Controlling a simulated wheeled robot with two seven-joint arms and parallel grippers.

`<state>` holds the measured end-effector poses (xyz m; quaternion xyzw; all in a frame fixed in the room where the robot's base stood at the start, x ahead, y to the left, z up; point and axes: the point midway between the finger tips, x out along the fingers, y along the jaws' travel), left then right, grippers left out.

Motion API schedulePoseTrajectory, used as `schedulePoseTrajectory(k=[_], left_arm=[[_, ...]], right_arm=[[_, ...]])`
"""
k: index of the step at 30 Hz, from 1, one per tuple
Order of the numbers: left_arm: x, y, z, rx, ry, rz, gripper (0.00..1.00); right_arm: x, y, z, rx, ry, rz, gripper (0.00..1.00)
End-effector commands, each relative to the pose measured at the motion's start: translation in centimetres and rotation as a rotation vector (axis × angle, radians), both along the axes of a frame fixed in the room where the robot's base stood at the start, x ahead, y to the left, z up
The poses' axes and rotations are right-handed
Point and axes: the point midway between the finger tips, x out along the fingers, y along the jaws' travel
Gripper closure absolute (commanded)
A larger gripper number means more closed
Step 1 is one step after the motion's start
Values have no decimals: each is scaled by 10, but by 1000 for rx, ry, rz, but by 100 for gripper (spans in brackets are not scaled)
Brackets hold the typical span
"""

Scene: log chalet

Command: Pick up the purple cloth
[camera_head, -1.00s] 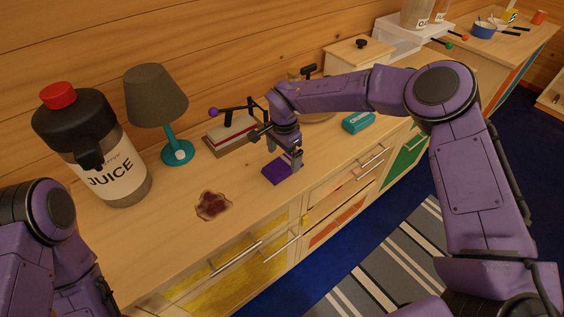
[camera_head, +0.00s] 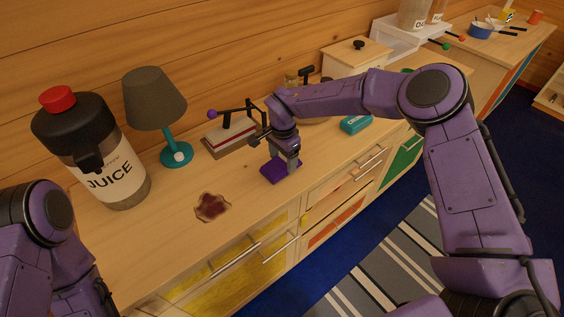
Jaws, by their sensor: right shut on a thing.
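The purple cloth (camera_head: 275,176) lies on the light wooden counter, right of a dark red-brown stain (camera_head: 211,207). My right gripper (camera_head: 290,167) points down over the cloth's right part and is shut on it. The cloth still appears to be at counter level; I cannot tell whether it is lifted at all. My left arm shows at the lower left edge, and its gripper is out of view.
A large juice jug (camera_head: 100,160) and a teal lamp (camera_head: 158,108) stand at the left. A board with a cake-like block (camera_head: 229,133) lies behind my gripper. A teal box (camera_head: 355,124) is to the right. The counter's front left is clear.

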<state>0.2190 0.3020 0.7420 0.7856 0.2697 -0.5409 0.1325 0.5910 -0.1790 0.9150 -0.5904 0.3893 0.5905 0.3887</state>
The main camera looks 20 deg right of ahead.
Motion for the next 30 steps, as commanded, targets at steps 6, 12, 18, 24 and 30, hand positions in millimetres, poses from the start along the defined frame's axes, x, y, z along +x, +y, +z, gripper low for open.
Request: schedulePoseTrajectory(k=[6,12,18,24,30], left_arm=[[0,0,-20,0,0,0,0],[0,0,-43,0,0,0,0],[0,0,-54,0,0,0,0],[0,0,-56,0,0,0,0],[0,0,-56,0,0,0,0]], right_arm=[[-17,15,43,3,-5,5,55],[-60,50,85,0,-3,6,55],[-94,79,108,1,-2,2,55],[-107,90,118,0,-1,0,55],[-107,91,119,0,0,0,55]])
